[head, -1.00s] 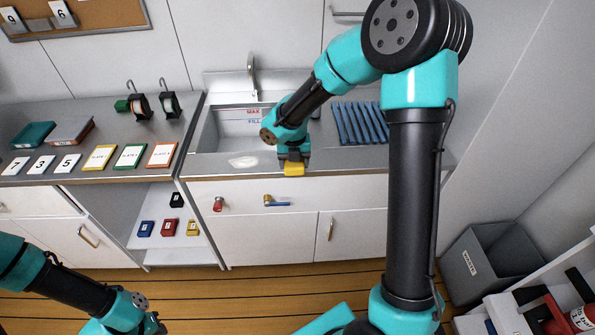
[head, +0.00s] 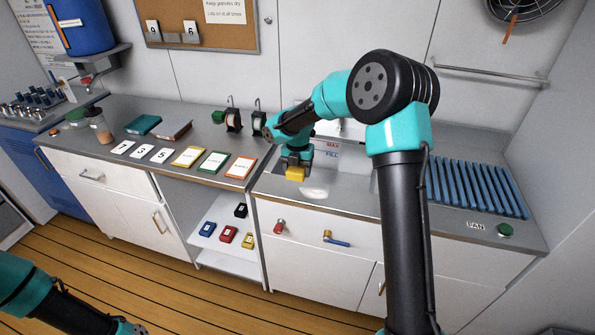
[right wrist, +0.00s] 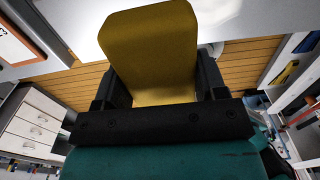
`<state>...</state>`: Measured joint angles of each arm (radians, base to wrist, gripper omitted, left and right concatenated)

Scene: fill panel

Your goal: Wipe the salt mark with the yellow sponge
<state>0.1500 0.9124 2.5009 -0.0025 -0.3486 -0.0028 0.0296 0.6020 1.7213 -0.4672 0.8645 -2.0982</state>
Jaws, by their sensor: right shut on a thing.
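The yellow sponge (head: 295,174) is held in my right gripper (head: 297,164), over the left front of the sink counter. In the right wrist view the sponge (right wrist: 150,50) fills the space between the two dark fingers of the right gripper (right wrist: 157,85). The white salt mark (head: 314,192) lies on the counter's front strip, just right of and below the sponge in the head view. The sponge looks apart from the mark, but its height above the counter is hard to tell. My left arm shows at the lower left; its gripper (head: 132,328) is cut by the frame's bottom edge.
The sink (head: 345,158) lies behind, partly hidden by my right arm. Coloured cards (head: 213,162) lie on the counter to the left. A blue-handled valve (head: 337,240) and a red knob (head: 280,226) stick out of the cabinet front below. Blue ribbed slats (head: 475,187) lie to the right.

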